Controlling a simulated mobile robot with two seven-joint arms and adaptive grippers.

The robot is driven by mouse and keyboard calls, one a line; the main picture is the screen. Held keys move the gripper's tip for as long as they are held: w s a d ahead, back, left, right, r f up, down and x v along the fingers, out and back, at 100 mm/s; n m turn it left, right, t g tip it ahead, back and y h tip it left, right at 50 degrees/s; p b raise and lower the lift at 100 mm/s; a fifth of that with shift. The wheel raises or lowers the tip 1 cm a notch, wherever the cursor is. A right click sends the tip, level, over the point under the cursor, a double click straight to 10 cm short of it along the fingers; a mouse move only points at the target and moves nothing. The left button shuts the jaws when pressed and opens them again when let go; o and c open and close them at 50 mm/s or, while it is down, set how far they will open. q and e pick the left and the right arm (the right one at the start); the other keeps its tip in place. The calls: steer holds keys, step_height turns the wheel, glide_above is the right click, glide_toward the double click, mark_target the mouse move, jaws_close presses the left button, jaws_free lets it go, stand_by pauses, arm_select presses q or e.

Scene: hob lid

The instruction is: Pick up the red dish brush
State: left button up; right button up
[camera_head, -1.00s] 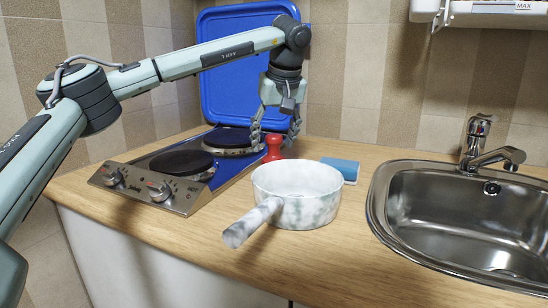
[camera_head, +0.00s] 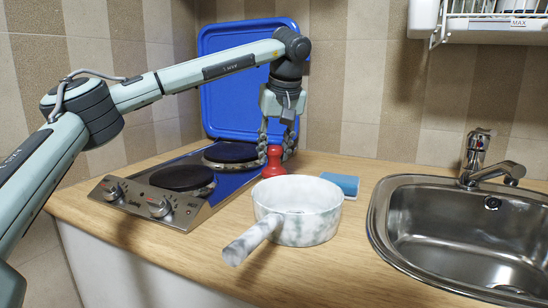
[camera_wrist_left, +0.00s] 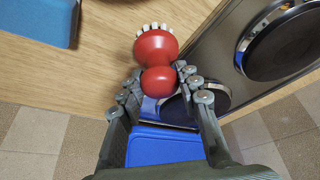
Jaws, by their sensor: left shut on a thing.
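The red dish brush (camera_head: 274,161) stands upright on the worktop, behind the marbled pot and beside the hob's right edge. My left gripper (camera_head: 275,148) comes down from above and is shut on the brush's upper knob. In the left wrist view the brush (camera_wrist_left: 156,45) shows its round red body and pale bristles, with its knob between the fingertips of my left gripper (camera_wrist_left: 157,84). Whether the bristles touch the worktop is hard to tell. My right gripper is not in view.
A white and grey marbled pot (camera_head: 309,231) stands just in front of the brush. A blue sponge (camera_head: 342,184) lies to the right. The hob (camera_head: 228,187) is at left, its blue lid (camera_head: 225,110) raised behind it. The sink (camera_head: 450,235) is at right.

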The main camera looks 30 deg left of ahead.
arm_select(q)
step_height(320, 180, up, 3)
steer(key=shift+f, duration=0.1)
steer(key=shift+s+a+r, duration=0.45)
steer(key=shift+a+r, duration=0.1)
steer(key=shift+r, duration=0.05)
steer(key=s+a+r, duration=0.6)
steer(key=s+a, duration=0.1)
steer(key=shift+a, duration=0.2)
steer(key=o, duration=0.5)
steer(key=shift+s, duration=0.1)
steer(key=c, duration=0.4)
